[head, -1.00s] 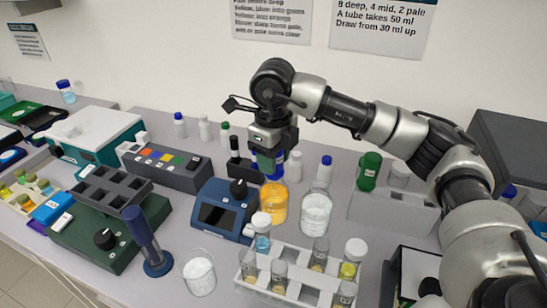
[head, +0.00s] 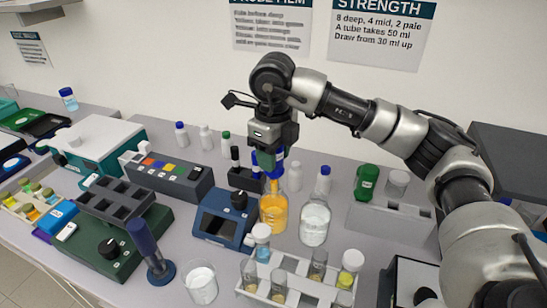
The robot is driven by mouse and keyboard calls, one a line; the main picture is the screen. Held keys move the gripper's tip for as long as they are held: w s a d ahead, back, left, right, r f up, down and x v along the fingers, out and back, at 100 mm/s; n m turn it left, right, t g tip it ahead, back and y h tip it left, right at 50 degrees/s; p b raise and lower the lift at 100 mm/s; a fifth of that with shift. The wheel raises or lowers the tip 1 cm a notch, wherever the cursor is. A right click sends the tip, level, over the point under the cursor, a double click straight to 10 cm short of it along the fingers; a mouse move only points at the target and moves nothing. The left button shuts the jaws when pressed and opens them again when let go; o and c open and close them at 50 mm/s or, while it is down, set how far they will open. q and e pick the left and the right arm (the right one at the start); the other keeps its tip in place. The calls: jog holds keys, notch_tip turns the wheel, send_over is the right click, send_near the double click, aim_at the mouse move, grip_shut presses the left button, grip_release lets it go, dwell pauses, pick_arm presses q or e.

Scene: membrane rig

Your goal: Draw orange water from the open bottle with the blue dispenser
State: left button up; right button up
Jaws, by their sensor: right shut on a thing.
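My right gripper (head: 268,145) comes in from the right and points down above the open bottle. It is shut on the blue dispenser (head: 266,160), whose blue part shows just below the jaws. The bottle of orange water (head: 273,213) stands upright on the bench directly below. A narrow orange part shows between the dispenser and the bottle's body; I cannot tell whether it is the bottle's neck or liquid in the dispenser. The dispenser's tip is not clearly visible. My left gripper is not in view.
A clear bottle (head: 314,224) stands close on the right of the orange one, and a blue device (head: 222,218) close on the left. A white tube rack (head: 290,284) is in front. A dark stand (head: 244,178) and white bottles are behind. A beaker (head: 201,284) stands front left.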

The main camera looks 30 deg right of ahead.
jog(key=shift+r+p, duration=1.75)
jog(key=shift+r, duration=1.4)
jog(key=shift+f, duration=0.1)
